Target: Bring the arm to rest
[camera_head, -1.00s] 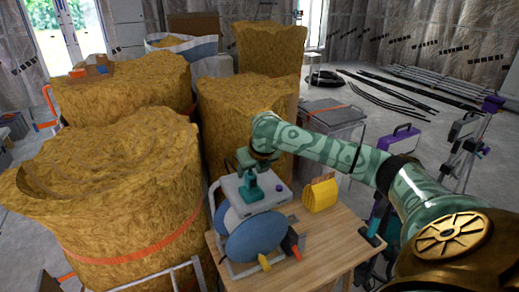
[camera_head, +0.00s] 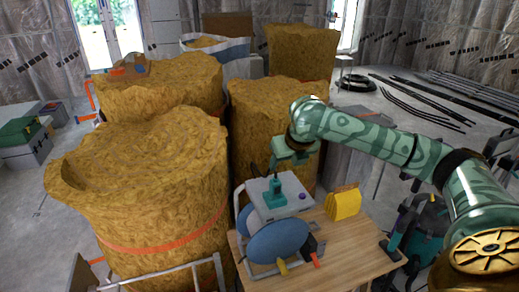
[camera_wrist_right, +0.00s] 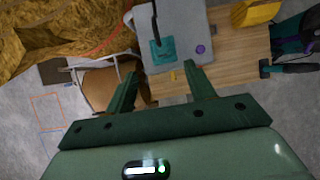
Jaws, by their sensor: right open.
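My right arm reaches in from the right in the head view. Its gripper (camera_head: 279,166) is just above the teal handle (camera_head: 275,194) of a grey-topped machine with a blue disc (camera_head: 278,241). In the right wrist view, the gripper (camera_wrist_right: 162,88) has its two dark green fingers spread with nothing held between them. The teal handle (camera_wrist_right: 162,50) stands beyond the fingertips. My left gripper is not in view.
The machine stands on a wooden table (camera_head: 345,254) beside a yellow bag-like block (camera_head: 343,203). Large bags of tan material (camera_head: 150,185) crowd the left and back. Long dark bars lie on the floor at the back right.

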